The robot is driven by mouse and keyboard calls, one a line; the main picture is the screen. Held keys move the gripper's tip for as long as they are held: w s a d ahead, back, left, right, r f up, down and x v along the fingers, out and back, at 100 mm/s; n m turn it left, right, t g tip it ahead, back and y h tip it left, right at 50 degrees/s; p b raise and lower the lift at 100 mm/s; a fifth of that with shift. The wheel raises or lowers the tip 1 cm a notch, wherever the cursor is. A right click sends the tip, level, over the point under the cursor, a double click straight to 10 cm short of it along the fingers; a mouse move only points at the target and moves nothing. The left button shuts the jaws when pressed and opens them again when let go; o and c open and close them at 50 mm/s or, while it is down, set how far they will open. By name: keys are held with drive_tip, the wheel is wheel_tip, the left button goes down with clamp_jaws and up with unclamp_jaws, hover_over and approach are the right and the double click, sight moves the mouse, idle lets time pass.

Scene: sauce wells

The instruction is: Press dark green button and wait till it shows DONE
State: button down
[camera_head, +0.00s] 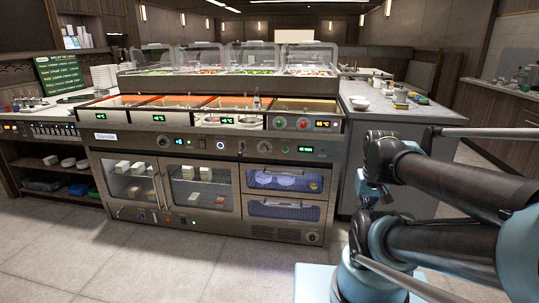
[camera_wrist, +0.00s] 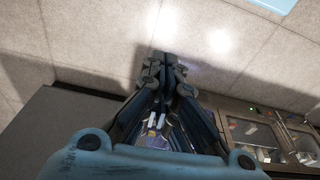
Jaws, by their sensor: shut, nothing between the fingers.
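The steel counter (camera_head: 215,150) stands ahead with a control panel along its front. A small green round button (camera_head: 285,149) sits on the lower panel, left of a small green-lit display (camera_head: 312,150). I cannot tell which is the dark green one, and no DONE is readable. My gripper (camera_wrist: 167,62) is shut and empty, over floor in the wrist view, apart from the counter.
Glass doors of the counter (camera_wrist: 250,134) show at the right of the wrist view. Sauce wells with orange contents (camera_head: 160,101) line the counter top. A grey side counter (camera_head: 400,108) stands to the right. The tiled floor (camera_head: 150,240) in front is clear.

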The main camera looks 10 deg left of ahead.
sight(285, 150)
drive_tip(key=shift+a, duration=0.2)
drive_tip(key=w+a+r+m+t, duration=0.15)
drive_tip(key=w+a, duration=0.25)
drive_tip(key=w, duration=0.5)
drive_tip(key=w+a+r+m+t+y, duration=0.1)
drive_tip(key=w+a+r+m, duration=0.2)
drive_tip(key=w, duration=0.7)
drive_tip(key=w+a+m+t, duration=0.2)
drive_tip(key=w+a, duration=0.2)
drive_tip(key=w, duration=0.5)
drive_tip(key=w+a+f+m+t+y, duration=0.1)
drive_tip(key=w+a+f+m, duration=0.1)
drive_tip(key=w+a+f, duration=0.3)
drive_tip(key=w+a+f+m+t+y, duration=0.1)
drive_tip(key=w+a+f+m, duration=0.2)
drive_tip(key=w+a, duration=0.9)
wheel_tip(285, 150, down, 2)
drive_tip(key=shift+w+a+f+y, duration=0.15)
drive_tip(key=shift+w+a+y, duration=0.15)
drive_tip(key=shift+a, duration=0.5)
drive_tip(key=shift+w+d, duration=0.15)
drive_tip(key=shift+w, duration=4.25)
drive_tip(key=shift+w, duration=0.15)
